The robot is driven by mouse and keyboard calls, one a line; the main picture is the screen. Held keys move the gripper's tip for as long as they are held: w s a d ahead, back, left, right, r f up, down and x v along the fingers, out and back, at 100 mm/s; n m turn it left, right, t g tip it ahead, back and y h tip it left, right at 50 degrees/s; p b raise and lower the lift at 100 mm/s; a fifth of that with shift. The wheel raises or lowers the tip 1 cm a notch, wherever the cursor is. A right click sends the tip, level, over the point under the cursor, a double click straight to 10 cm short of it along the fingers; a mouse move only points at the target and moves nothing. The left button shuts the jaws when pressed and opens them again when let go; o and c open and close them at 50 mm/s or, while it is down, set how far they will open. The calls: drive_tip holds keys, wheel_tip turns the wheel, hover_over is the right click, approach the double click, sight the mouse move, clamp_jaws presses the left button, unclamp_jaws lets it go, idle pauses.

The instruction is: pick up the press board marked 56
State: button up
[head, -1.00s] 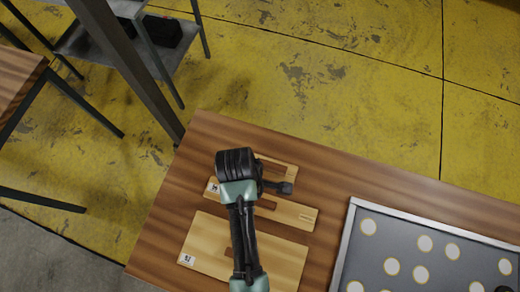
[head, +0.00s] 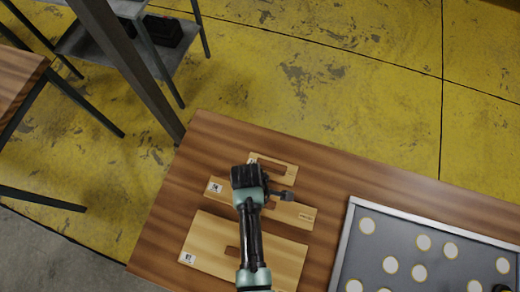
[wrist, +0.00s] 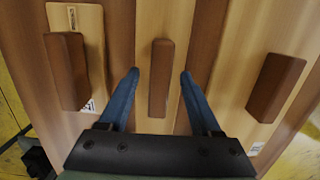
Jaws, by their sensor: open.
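Three pale wooden press boards with brown handles lie on the table: a small one at the back (head: 291,178), a long narrow one in the middle (head: 300,214) and a large one in front (head: 280,256). Each has a small white label toward its left end, too small to read surely. My gripper (head: 250,180) is over the middle board and hides part of it. In the wrist view my gripper (wrist: 159,74) is open, its blue fingers either side of the middle board's handle (wrist: 161,85); I cannot tell whether they reach its height. It holds nothing.
The back board's handle (wrist: 67,72) and the front board's handle (wrist: 277,88) flank the fingers, apart from them. A grey metal-rimmed tray with white discs (head: 345,232) stands on the right of the wooden table (head: 215,130). A shelf rack (head: 95,45) stands beyond, at left.

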clamp_jaws()
idle(0.5)
